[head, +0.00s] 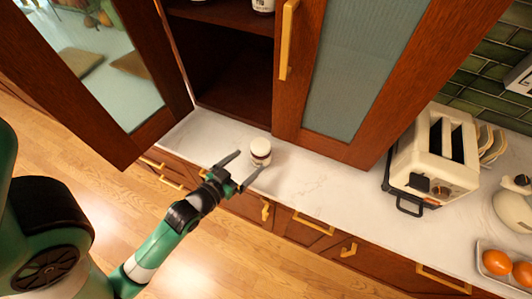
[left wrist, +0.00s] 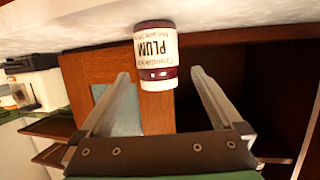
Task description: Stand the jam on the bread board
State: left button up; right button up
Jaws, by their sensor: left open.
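The jam jar (head: 260,150), with a white lid and dark red contents, stands upright on the white counter in front of the open cabinet. In the left wrist view the jar (left wrist: 155,45) shows a white label reading PLUM. My left gripper (head: 248,167) is open, with its fingers pointing at the jar from the front. In the left wrist view the jar shows beyond and between the fingertips, not gripped. I cannot clearly identify the bread board in either view. My right gripper is out of view.
A cream toaster (head: 435,155) stands on the counter at right, with bread slices (head: 491,143) behind it. A white tray with oranges (head: 497,262) and a white pot (head: 514,208) are further right. Open glass-paned cabinet doors (head: 362,70) flank the cabinet. Counter between jar and toaster is clear.

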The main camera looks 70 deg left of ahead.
aim_at(254, 157)
pick_arm(q)
jog(key=x, duration=0.5)
jog(key=shift+w+a+b, duration=0.1)
jog(key=shift+w+b, duration=0.05)
jog(key=shift+b, duration=0.25)
jog(key=shift+w+a+f, duration=0.1)
jog(key=shift+w+f, duration=0.05)
jog(key=shift+w, duration=0.1)
jog(key=b+x, duration=0.1)
jog(key=x, duration=0.3)
jog(key=shift+w, duration=0.3)
grip_shut()
